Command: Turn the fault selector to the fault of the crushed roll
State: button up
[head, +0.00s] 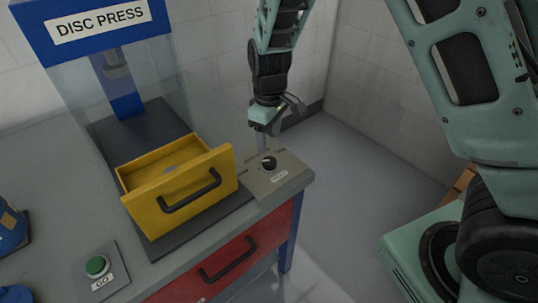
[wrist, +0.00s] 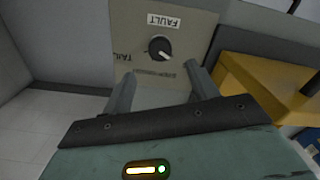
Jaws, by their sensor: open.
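The fault selector is a black round knob (head: 269,162) on a beige box (head: 283,178) at the bench's right end. In the wrist view the knob (wrist: 159,48) has a white mark on its face, toward the lower right. A "FAULT" label is above it there, upside down; "TAIL" is at its left, and a longer word below is unreadable. My gripper (head: 263,137) is open and empty, just behind and above the box. In the wrist view its two fingers (wrist: 162,88) are apart, short of the knob and not touching it. I cannot identify the crushed roll.
A disc press (head: 100,25) with an open yellow drawer (head: 180,190) stands left of the selector box. The drawer (wrist: 265,90) is close to my fingers at right in the wrist view. A green GO button (head: 97,265) and a blue object (head: 12,228) are at left.

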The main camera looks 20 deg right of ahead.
aim_at(269, 160)
notch_tip(269, 160, down, 8)
jog(key=shift+r, duration=0.15)
dwell(0.3)
jog(key=c, duration=1)
